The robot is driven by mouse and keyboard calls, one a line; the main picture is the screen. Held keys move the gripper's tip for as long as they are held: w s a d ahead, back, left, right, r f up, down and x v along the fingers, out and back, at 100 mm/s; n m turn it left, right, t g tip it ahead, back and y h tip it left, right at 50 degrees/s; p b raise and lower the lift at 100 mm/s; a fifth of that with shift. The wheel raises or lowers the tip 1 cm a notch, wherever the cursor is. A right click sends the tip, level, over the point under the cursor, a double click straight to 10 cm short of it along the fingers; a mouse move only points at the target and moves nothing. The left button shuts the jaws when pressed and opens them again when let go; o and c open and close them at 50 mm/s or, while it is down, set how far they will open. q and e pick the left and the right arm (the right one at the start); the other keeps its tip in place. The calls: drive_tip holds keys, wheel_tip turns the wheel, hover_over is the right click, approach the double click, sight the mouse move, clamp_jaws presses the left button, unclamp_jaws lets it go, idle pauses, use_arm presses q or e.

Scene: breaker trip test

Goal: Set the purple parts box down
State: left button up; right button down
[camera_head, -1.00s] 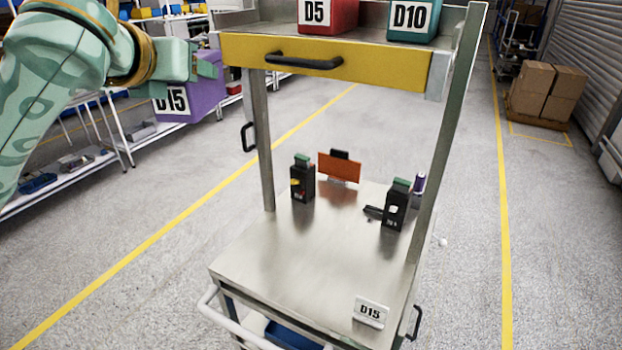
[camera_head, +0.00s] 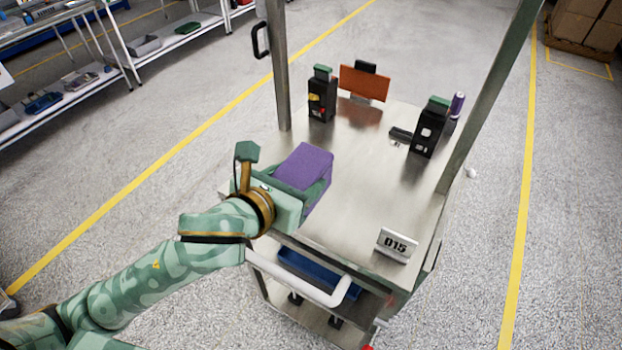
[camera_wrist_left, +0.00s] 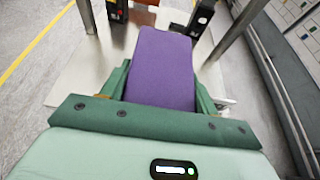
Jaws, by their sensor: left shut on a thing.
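The purple parts box (camera_head: 303,167) is over the near left part of the steel cart top (camera_head: 345,205). My left gripper (camera_head: 308,190) is shut on it, with its green fingers along the box's sides. In the left wrist view the box (camera_wrist_left: 163,68) lies between the two fingers (camera_wrist_left: 160,95). I cannot tell whether its underside touches the cart top. My right gripper is not in view.
Two black breakers (camera_head: 321,98) (camera_head: 430,128), an orange panel (camera_head: 364,83) and a purple cylinder (camera_head: 457,105) stand towards the back of the cart top. Metal posts (camera_head: 278,65) rise at both sides. The middle of the top is clear. A white handle (camera_head: 300,285) runs along the front.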

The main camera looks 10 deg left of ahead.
use_arm(q)
drive_tip(key=w+a+f+b, duration=0.1)
drive_tip(key=w+a+f, duration=0.1)
drive_tip(key=w+f, duration=0.1)
drive_tip(key=w+a+f+b, duration=0.2)
drive_tip(key=w+f, duration=0.2)
drive_tip(key=f, duration=0.1)
drive_tip(key=w+a+f+b, duration=0.2)
drive_tip(key=w+f, duration=0.2)
drive_tip(key=shift+w+a+f, duration=0.15)
drive_tip(key=shift+a+f, duration=0.05)
drive_tip(key=shift+f, duration=0.2)
drive_tip(key=shift+r, duration=0.1)
drive_tip(key=o, duration=1.2)
